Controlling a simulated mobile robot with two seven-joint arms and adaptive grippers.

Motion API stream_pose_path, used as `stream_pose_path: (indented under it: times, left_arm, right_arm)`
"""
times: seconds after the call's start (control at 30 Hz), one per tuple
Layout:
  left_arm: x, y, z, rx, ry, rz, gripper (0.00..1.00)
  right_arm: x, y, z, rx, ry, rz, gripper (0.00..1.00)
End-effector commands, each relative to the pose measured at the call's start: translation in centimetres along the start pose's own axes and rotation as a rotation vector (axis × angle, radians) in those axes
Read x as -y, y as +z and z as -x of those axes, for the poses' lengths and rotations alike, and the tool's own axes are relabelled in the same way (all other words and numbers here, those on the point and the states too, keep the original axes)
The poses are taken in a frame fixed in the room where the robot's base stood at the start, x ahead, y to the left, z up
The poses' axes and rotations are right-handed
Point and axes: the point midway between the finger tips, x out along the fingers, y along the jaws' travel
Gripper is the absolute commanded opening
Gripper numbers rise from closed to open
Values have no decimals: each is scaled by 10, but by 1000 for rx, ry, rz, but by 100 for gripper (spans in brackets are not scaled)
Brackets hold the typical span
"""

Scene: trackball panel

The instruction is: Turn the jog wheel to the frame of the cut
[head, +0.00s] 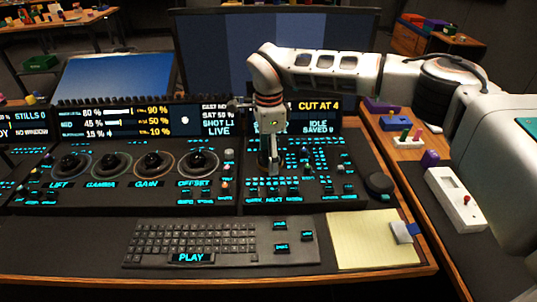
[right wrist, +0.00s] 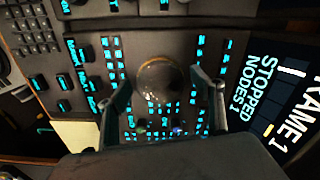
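The jog wheel (right wrist: 160,78) is a dark, shiny round knob on the black panel, in the upper middle of the right wrist view. In the head view my right gripper and wrist hide it. My right gripper (head: 273,168) points down over the right part of the panel. In the right wrist view its two fingers (right wrist: 160,86) are spread, one on each side of the wheel, with a gap to it. I cannot tell how far above the panel they are. A screen (head: 319,106) reads "CUT AT 4". The wrist view's screen (right wrist: 268,95) reads "STOPPED" and "FRAME 1". My left gripper is not in view.
Lit buttons surround the wheel. Several trackballs in rings, such as the one over GAIN (head: 153,162), stand to the left. A keyboard (head: 220,240) and a yellow notepad (head: 370,240) lie in front. A dark mouse-like object (head: 378,185) and a white box (head: 455,198) are to the right.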

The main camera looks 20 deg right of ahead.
Motion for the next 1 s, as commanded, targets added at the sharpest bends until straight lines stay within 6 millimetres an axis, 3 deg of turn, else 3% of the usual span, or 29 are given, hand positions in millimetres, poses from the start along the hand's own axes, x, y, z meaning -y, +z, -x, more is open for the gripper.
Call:
stream_pose_path:
  times: [0.03, 0.13, 0.47, 0.77, 1.0]
  left_arm:
    - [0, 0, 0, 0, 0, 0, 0]
    - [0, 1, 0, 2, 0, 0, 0]
    - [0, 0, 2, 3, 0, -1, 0]
    - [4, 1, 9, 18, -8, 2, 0]
    - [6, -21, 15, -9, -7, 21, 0]
  right_arm:
    - [0, 0, 0, 0, 0, 0, 52]
    - [0, 0, 0, 0, 1, 0, 29]
    - [0, 0, 2, 0, 0, -22, 29]
    - [0, 0, 6, 0, -4, -184, 29]
    - [1, 0, 7, 1, -3, -402, 29]
